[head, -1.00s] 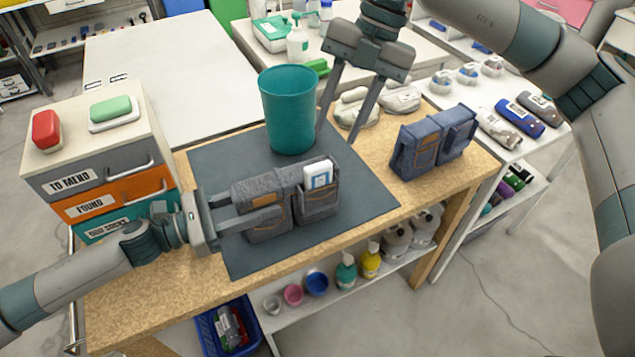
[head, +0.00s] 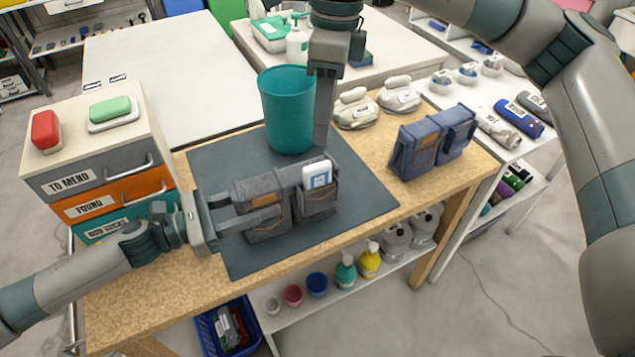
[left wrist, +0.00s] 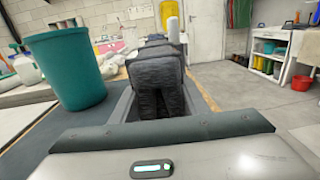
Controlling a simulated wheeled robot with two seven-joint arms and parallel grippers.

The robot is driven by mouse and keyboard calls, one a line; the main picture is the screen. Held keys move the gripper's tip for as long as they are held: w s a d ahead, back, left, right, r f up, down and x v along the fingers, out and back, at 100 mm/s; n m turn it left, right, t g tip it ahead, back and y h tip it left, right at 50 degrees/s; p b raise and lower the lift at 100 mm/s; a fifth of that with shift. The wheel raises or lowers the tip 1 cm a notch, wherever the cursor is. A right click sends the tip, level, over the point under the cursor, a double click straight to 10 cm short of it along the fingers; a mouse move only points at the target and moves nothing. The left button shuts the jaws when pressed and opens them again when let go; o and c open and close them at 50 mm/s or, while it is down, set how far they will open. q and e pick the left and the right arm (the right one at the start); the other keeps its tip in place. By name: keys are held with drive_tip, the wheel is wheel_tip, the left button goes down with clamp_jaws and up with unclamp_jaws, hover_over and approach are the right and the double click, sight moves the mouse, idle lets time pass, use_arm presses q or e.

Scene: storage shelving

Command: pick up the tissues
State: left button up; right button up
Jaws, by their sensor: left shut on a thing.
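The tissues (head: 319,176), a white packet with a blue-framed label, stand in the right pocket of a dark grey denim pouch (head: 262,192). The pouch's lower part hides the packet's lower end. My left gripper (head: 258,208) is shut on the left part of this pouch, which stands on the dark mat. In the left wrist view the pouch (left wrist: 155,70) sits between the fingers, with a white end of the packet (left wrist: 172,28) above it. My right gripper (head: 322,138) points down beside the teal bin, behind the tissues and apart from them; its fingers show edge-on, so their gap is hidden.
The teal bin (head: 288,112) stands at the mat's back edge. A blue denim pouch (head: 432,142) stands to the right, and two pale shoe-like items (head: 355,108) lie behind. A drawer unit (head: 100,165) is at left. The mat's (head: 365,205) right part is clear.

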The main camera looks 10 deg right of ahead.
sight(318, 166)
drive_tip(key=n, duration=0.4)
drive_tip(key=n+h, duration=0.1)
drive_tip(key=n, duration=0.1)
drive_tip(key=shift+a+r+n+t, duration=0.3)
drive_tip(key=shift+a+r, duration=0.1)
drive_tip(key=shift+f, duration=3.4)
drive_tip(key=shift+s+a+f, duration=0.1)
drive_tip(key=shift+s+f, duration=0.05)
drive_tip(key=shift+f, duration=1.2)
drive_tip(key=shift+s+a+f, duration=0.1)
drive_tip(key=shift+s+f, duration=0.05)
drive_tip(key=shift+f, duration=1.15)
drive_tip(key=shift+d+f, duration=0.1)
clamp_jaws()
